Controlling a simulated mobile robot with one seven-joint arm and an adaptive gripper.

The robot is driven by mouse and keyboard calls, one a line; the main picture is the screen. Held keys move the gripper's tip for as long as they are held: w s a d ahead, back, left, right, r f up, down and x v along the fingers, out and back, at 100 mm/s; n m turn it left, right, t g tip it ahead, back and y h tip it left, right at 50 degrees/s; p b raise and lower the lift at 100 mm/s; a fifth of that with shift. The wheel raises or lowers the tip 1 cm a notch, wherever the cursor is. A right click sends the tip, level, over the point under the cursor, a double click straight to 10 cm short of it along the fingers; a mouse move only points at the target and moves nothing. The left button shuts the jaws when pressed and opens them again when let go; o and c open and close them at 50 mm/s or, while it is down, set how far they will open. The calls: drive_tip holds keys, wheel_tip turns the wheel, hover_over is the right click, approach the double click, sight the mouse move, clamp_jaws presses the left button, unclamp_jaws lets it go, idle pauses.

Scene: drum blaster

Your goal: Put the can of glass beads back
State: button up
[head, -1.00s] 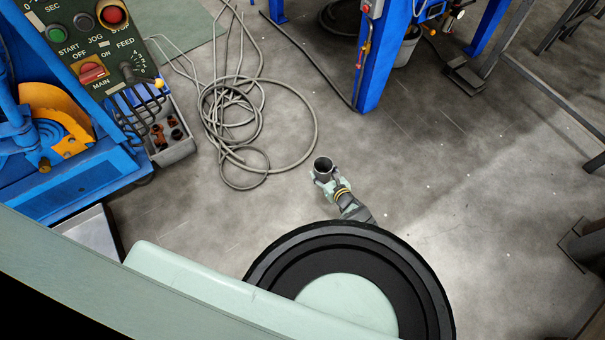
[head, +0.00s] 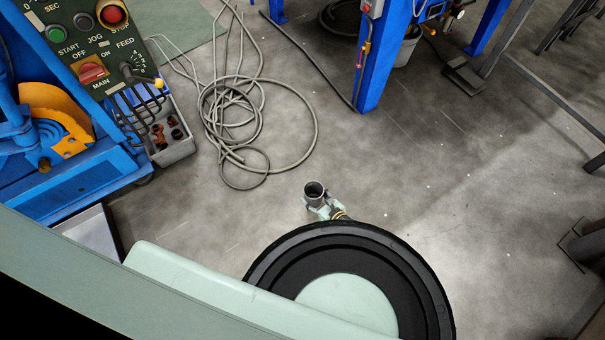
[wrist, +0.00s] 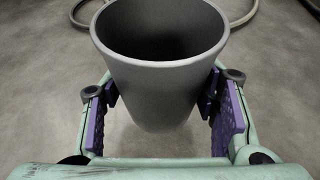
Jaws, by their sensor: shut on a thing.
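A plain grey open-topped can (head: 314,190) is held upright in my gripper (head: 318,210), just beyond my round black base in the head view. In the wrist view the can (wrist: 160,85) stands between the two purple-padded fingers of my gripper (wrist: 160,108), which are shut on its sides. Its wide mouth faces up. The inside is dark, and I cannot tell whether it holds beads.
A coiled grey cable (head: 255,115) lies on the concrete floor. At the left stand a blue machine with a control panel (head: 95,50) and a grey bin (head: 178,150) of small parts. A blue post (head: 375,65) stands at the back.

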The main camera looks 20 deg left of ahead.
drive_tip(key=shift+s, duration=0.25)
drive_tip(key=shift+w+a+f, duration=0.15)
drive_tip(key=shift+w+a, duration=0.05)
drive_tip(key=shift+a, duration=0.05)
drive_tip(key=w+a+b, duration=0.2)
drive_tip(key=w+b, duration=0.1)
drive_tip(key=w, duration=0.1)
drive_tip(key=w+a+f+b, duration=0.1)
drive_tip(key=w+a+b, duration=0.2)
drive_tip(key=w, duration=0.1)
drive_tip(key=w+a+b, duration=0.3)
drive_tip(key=w, duration=0.1)
drive_tip(key=shift+w+a+f+b, duration=0.25)
drive_tip(key=shift+w+b, duration=0.05)
drive_tip(key=shift+w, duration=0.05)
drive_tip(key=shift+f+b, duration=1.6)
drive_tip(key=shift+b, duration=0.05)
drive_tip(key=shift+f, duration=0.2)
drive_tip(key=o, duration=1.3)
drive_tip(key=shift+r, duration=0.15)
